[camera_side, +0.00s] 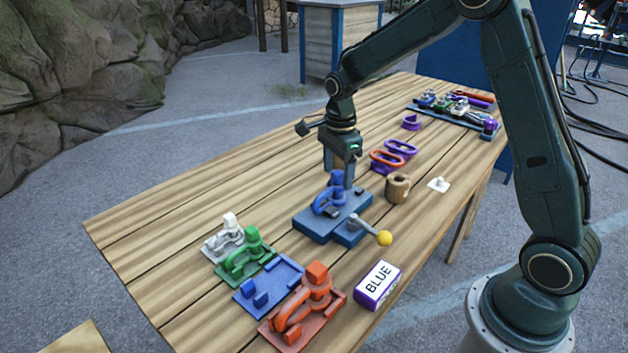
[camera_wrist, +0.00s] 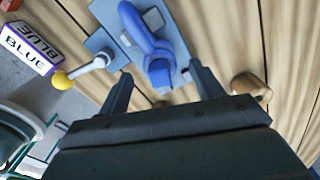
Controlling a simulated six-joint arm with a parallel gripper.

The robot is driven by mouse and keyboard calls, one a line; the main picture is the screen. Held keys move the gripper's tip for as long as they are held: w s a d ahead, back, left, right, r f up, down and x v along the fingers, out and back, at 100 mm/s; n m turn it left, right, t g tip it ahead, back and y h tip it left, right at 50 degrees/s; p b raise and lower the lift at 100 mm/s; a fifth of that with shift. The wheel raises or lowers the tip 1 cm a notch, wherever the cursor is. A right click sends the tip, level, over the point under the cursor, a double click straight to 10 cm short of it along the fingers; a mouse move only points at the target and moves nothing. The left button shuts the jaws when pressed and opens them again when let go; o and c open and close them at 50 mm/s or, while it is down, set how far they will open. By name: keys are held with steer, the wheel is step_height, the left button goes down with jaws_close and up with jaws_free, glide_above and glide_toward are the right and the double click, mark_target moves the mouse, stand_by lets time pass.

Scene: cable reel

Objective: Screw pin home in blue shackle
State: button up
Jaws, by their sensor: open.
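The blue shackle (camera_side: 326,201) sits in a blue clamp fixture (camera_side: 318,226) mid-table. In the wrist view the shackle (camera_wrist: 145,35) shows as a blue loop. A blue block at its near end, which looks like the pin's head (camera_wrist: 158,76), lies between my fingertips. My gripper (camera_side: 342,180) points down right at the shackle. In the wrist view my gripper (camera_wrist: 163,90) has its fingers apart, one on each side of the pin head, with gaps visible. How far the pin is threaded is hidden.
The fixture's lever has a yellow knob (camera_side: 384,238). A box marked BLUE (camera_side: 378,286) stands at front right. Green (camera_side: 245,257) and orange (camera_side: 303,308) shackles on plates, and an empty blue plate (camera_side: 268,285), lie front left. A brown cup (camera_side: 397,188) stands close right of my gripper.

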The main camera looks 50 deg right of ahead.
step_height(320, 180, up, 14)
stand_by(0.9)
steer(key=s+a+r+n+t, duration=0.1)
steer(key=s+a+r+n, duration=0.15)
steer(key=s+n, duration=0.35)
steer(key=s+a+r+n+t, duration=0.2)
steer(key=s+r+n, duration=0.25)
steer(key=s, duration=0.35)
steer(key=s+a+f+n+t, duration=0.1)
steer(key=s+f+n, duration=0.1)
steer(key=s+n, duration=0.3)
steer(key=s+a+f+n+t, duration=0.1)
steer(key=s+f+n, duration=0.1)
steer(key=s+n, duration=0.4)
steer(key=shift+s+a+t, duration=0.3)
steer(key=shift+s, duration=0.35)
steer(key=shift+f, duration=0.1)
